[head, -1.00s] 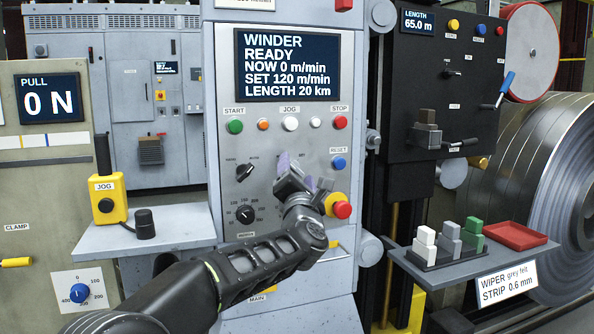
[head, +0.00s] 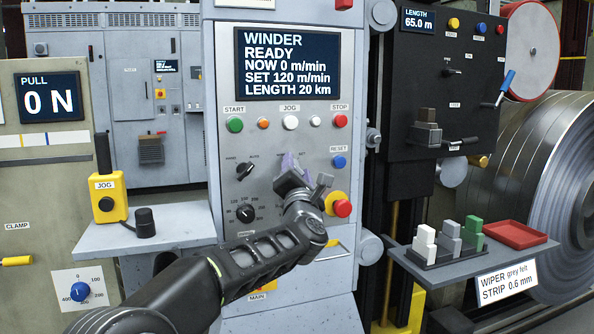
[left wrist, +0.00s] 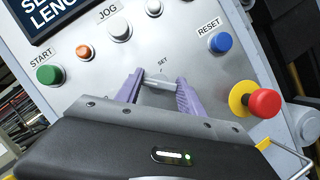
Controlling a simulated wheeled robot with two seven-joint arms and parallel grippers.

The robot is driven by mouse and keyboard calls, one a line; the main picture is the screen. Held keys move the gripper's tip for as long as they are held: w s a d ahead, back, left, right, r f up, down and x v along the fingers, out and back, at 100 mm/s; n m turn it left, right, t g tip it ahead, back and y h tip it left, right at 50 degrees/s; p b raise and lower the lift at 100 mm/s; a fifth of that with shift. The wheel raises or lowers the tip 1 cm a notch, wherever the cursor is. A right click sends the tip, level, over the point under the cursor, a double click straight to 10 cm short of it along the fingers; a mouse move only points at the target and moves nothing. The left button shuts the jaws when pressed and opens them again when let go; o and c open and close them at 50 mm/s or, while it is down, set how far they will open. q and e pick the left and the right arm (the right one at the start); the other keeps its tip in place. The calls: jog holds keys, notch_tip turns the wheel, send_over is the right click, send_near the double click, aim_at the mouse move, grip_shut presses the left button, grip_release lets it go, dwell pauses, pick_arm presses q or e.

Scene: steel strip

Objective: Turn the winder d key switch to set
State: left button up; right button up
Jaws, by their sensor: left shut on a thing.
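The grey winder panel (head: 218,180) stands in the middle of the head view. Its screen (head: 287,65) reads WINDER READY, NOW 0 m/min, SET 120 m/min, LENGTH 20 km. My left gripper (head: 291,162) is at the panel, right of the HAND/AUTO selector (head: 244,171). In the left wrist view its two purple fingers (left wrist: 160,84) are shut on the small metal key switch (left wrist: 158,80), just below the SET label (left wrist: 163,63). The switch is mostly hidden by the gripper in the head view, and its exact angle is hard to tell. My right gripper is out of view.
The red emergency button (head: 342,208) on its yellow base is close to the right of my gripper. The blue RESET button (head: 339,161) is above it. The speed dial (head: 245,213) is lower left. A shelf (head: 480,263) with coloured blocks juts out at right.

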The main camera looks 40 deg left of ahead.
pick_arm(q)
jog(key=shift+c, duration=1.3)
jog(key=shift+r+m+h+p, duration=0.2)
jog(key=shift+m+h+p, duration=0.5)
jog(key=shift+m+p, duration=0.7)
jog(key=m+p, duration=0.2)
jog(key=m+h+p, duration=0.1)
jog(key=m+p, duration=0.1)
jog(key=shift+r+h, duration=0.2)
jog(key=shift+h, duration=0.1)
jog(key=m+g+p, duration=0.1)
jog(key=m+p, duration=0.2)
jog(key=p, duration=0.5)
jog(key=m+g+p, duration=0.2)
jog(key=m+p, duration=0.1)
jog(key=p, duration=0.5)
jog(key=m+g+h+p, duration=0.1)
jog(key=m+p, duration=0.3)
jog(key=p, duration=0.4)
jog(key=shift+f+g, duration=0.1)
jog(key=shift+g, duration=0.2)
jog(key=shift+f+m+p, duration=0.25)
jog(key=shift+m+p, duration=0.05)
jog(key=shift+p, duration=0.55)
jog(key=o, duration=1.4)
jog(key=shift+c, duration=0.2)
